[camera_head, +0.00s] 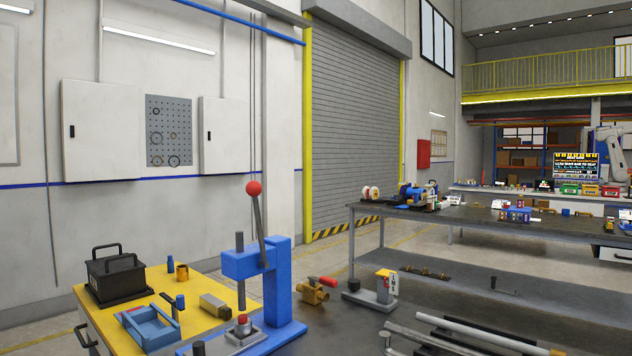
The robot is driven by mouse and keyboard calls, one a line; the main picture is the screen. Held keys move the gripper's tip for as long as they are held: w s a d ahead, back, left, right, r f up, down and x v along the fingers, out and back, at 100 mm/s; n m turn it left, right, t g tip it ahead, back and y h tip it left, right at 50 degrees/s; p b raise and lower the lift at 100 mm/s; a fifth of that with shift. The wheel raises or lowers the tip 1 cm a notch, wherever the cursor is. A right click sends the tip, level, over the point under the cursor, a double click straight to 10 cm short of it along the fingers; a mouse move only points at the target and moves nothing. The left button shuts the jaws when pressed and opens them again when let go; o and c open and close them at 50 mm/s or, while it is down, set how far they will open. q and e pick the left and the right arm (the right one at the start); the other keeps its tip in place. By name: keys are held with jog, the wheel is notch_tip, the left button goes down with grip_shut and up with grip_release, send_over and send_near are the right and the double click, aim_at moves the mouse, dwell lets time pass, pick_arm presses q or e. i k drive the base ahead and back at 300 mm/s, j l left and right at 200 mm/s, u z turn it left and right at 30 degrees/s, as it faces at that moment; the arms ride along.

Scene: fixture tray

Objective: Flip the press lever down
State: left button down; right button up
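The blue press (280,280) stands at the front of the yellow-topped bench. Its grey lever (260,220) points up and leans slightly left, with a red ball knob (253,188) at its top end. The dark vertical ram (240,270) hangs through the press head above a small red and grey piece (242,324) on the base. Neither of my grippers shows in the head view, so nothing is seen touching the lever.
A blue fixture tray (152,330), a black box (116,276) and small blue and brass parts lie left of the press. A brass valve with a red handle (315,289) and a grey clamp stand (372,292) are to its right. Space around the knob looks free.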

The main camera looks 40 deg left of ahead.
aim_at(254, 188)
jog(key=k+j+z, duration=0.1)
jog(key=j+z, duration=0.3)
jog(key=k+j+z, duration=0.15)
jog(key=j+z, duration=0.2)
jog(key=k+j+z, duration=0.25)
jog(key=j, duration=0.15)
jog(key=k+j+z, duration=0.55)
jog(key=k+j, duration=0.75)
jog(key=k, duration=0.15)
jog(key=k+j, duration=0.75)
jog(key=k, duration=0.2)
jog(key=z, duration=0.05)
